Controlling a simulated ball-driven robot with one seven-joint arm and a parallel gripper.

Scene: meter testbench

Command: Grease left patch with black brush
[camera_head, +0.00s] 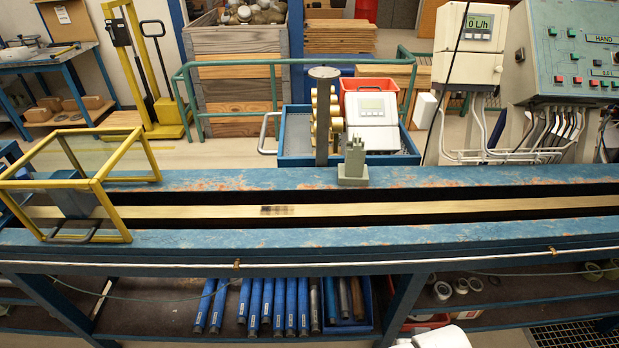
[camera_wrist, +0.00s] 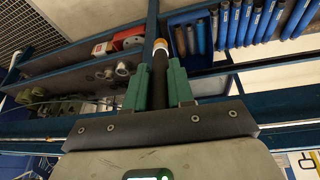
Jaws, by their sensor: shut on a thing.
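My gripper (camera_wrist: 159,82) has green fingers. It is shut on a dark, upright brush (camera_wrist: 158,66) with a white and orange tip in the wrist view. The brush points away from the camera, and its tip seems clear of anything. In the head view my gripper and the brush do not show. A dark, smeared patch (camera_head: 277,210) lies on the pale brass strip (camera_head: 400,208) in the bench channel, left of centre.
A yellow-framed guard (camera_head: 118,208) covers the left end of the strip. Blue tubes (camera_head: 268,305) lie on the shelf below. The front rail (camera_head: 300,240) is clear.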

